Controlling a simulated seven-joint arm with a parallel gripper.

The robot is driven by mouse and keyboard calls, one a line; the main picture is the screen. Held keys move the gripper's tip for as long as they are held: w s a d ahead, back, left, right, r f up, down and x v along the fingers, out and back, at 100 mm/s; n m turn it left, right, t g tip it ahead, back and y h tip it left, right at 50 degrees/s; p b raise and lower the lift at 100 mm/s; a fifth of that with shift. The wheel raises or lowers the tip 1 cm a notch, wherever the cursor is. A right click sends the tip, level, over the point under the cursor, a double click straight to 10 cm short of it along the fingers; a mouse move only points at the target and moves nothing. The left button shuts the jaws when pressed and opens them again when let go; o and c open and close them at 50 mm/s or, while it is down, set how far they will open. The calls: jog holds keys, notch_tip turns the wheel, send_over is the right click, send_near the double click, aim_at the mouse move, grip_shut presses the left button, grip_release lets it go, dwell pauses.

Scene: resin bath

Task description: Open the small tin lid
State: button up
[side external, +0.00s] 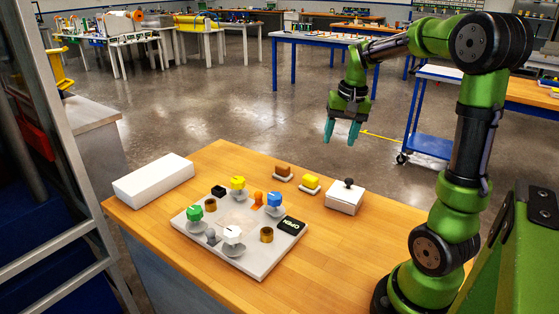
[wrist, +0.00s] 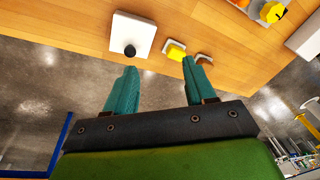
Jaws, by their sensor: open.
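A small white box (side external: 343,202) with a dark round knob (side external: 348,183) on its lid stands near the table's back right part; it looks like the small tin, lid on. In the wrist view its white top (wrist: 135,28) and black knob (wrist: 129,51) show ahead of the fingertips, left of centre. My gripper (side external: 341,133) hangs in the air above and behind the box, pointing down, apart from it. Its teal fingers (wrist: 158,68) are spread with nothing between them.
A yellow block (side external: 311,179) and a brown block (side external: 284,170) sit on white bases left of the box. A white board (side external: 267,262) holds coloured knobs, brass rings and a black "OPEN" sign (side external: 291,226). A long white box (side external: 153,179) lies at the table's left.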

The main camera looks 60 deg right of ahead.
jog(key=m+g, duration=0.2)
send_over(349, 180)
notch_tip(349, 180, down, 16)
jog(key=shift+r, duration=0.1)
dwell(0.3)
grip_shut()
